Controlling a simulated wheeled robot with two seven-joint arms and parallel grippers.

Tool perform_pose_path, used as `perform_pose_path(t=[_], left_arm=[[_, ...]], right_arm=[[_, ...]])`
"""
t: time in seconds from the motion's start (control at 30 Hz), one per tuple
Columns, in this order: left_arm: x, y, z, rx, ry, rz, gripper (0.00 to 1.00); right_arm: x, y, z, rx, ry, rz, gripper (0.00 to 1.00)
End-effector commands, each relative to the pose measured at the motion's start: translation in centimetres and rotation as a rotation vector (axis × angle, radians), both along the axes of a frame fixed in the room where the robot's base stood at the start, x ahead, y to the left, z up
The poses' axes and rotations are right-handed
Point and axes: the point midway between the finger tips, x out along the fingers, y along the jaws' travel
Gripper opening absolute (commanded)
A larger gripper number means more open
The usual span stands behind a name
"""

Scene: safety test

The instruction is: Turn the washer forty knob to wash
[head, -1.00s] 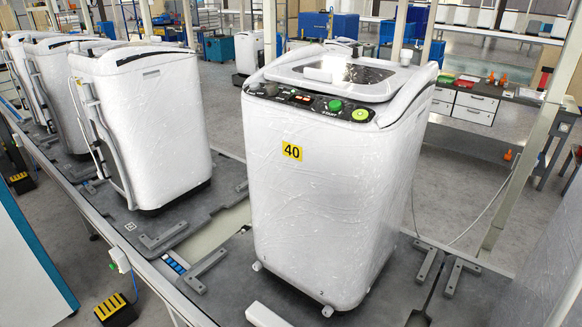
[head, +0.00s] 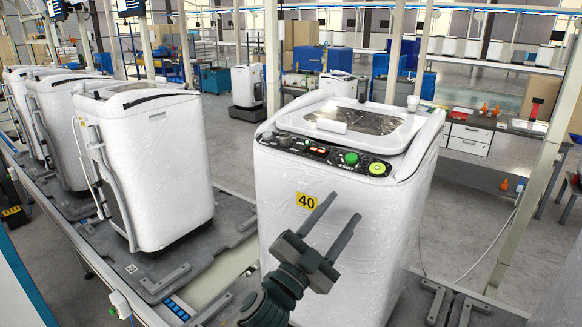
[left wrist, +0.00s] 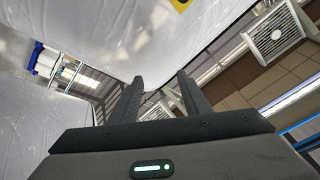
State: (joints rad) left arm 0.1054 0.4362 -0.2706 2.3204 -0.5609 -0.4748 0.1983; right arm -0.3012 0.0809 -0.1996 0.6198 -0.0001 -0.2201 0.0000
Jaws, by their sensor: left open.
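Washer forty (head: 335,235) is a white, film-wrapped machine with a yellow "40" label (head: 307,201) on its front. Its sloped dark control panel (head: 322,152) carries a dark round knob (head: 286,140) on the left, a green round control (head: 351,158) and a yellow-green one (head: 377,169) on the right. The knob's setting is too small to read. My left gripper (head: 344,206) is open and empty, in front of the washer's face below the panel. In the left wrist view, the open fingers (left wrist: 160,78) point along white surfaces, with a corner of a yellow label (left wrist: 181,4) above.
More wrapped white washers (head: 150,160) stand in a row on the line at left. A pale upright post (head: 530,170) stands to the right. A workbench with white drawers (head: 468,138) is behind at right. Open floor lies between the line and the bench.

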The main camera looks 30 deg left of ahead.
Motion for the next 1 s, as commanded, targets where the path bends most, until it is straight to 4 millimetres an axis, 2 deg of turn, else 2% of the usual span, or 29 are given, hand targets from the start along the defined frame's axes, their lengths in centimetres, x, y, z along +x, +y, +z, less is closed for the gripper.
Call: perform_pose_path(t=[0.03,0.1,0.2,0.3,0.4,0.5,0.6,0.73,0.87,0.97,1.0], left_arm=[[0.1,-1.0,3.3,0.060,-0.103,-0.037,0.43],[-0.2,-2.6,7.0,0.143,-0.233,-0.093,0.43],[-1.4,-5.1,11.5,0.282,-0.411,-0.175,0.43],[-3.0,-7.6,14.8,0.440,-0.570,-0.261,0.43],[-4.6,-9.9,16.9,0.615,-0.705,-0.342,0.43],[-5.8,-11.6,17.7,0.808,-0.812,-0.418,0.43],[-6.4,-12.6,17.7,1.015,-0.883,-0.487,0.43],[-6.1,-12.3,16.9,1.301,-0.922,-0.559,0.43],[-4.8,-10.1,16.1,1.595,-0.885,-0.607,0.43],[-3.5,-7.0,15.9,1.815,-0.806,-0.623,0.43],[-2.9,-5.5,15.9,1.900,-0.758,-0.625,0.43]], right_arm=[[0.0,0.0,0.0,0.000,0.000,0.000,0.31],[0.0,0.0,0.0,0.000,0.000,0.000,0.31],[0.2,0.0,0.0,0.001,-0.002,-0.001,0.31],[0.3,0.0,0.0,0.001,-0.003,-0.001,0.31],[0.3,0.0,0.0,0.001,-0.003,-0.001,0.31],[0.3,0.0,0.0,0.001,-0.003,-0.001,0.31],[0.3,0.0,0.0,0.001,-0.003,-0.001,0.31],[0.3,0.0,0.0,0.001,-0.003,-0.001,0.31],[0.3,0.1,0.0,0.001,-0.003,0.000,0.31],[0.2,0.1,0.0,0.001,-0.003,0.000,0.31],[0.2,0.1,0.0,0.000,-0.002,0.000,0.31]])
